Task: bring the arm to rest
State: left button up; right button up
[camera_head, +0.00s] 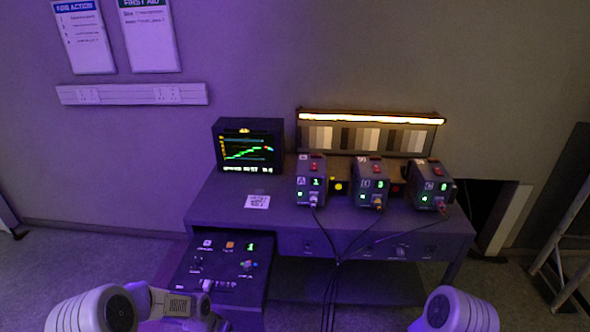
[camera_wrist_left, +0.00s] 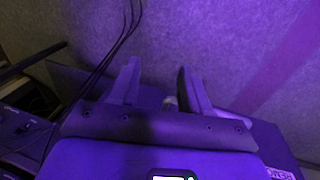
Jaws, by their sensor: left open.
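My left arm (camera_head: 175,303) comes in at the bottom left of the head view, low and in front of the panel box. Its gripper is not clear there. In the left wrist view my left gripper (camera_wrist_left: 160,92) is open, with its two fingers apart and nothing held between them. Behind the fingers are a dark surface and a grey, purple-lit surface. Only a rounded part of my right arm (camera_head: 455,312) shows at the bottom right of the head view. My right gripper is out of view.
A desk (camera_head: 370,235) bears a monitor (camera_head: 248,147) and three powered boxes A (camera_head: 310,182), B (camera_head: 370,184) and C (camera_head: 428,186). Dark cables (camera_head: 338,262) hang over its front. A low panel box (camera_head: 222,262) stands at front left. A metal frame (camera_head: 568,235) stands at right.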

pick_arm(q)
jog(key=s+d+f+n+h, duration=0.1)
jog(key=s+d+f, duration=0.3)
jog(key=s, duration=0.5)
jog(key=s+d+f+n, duration=0.2)
jog(key=s+d+f, duration=0.3)
jog(key=s+d, duration=0.2)
jog(key=shift+s+f+h, duration=0.15)
jog(key=shift+s+h, duration=0.25)
jog(key=shift+s, duration=0.7)
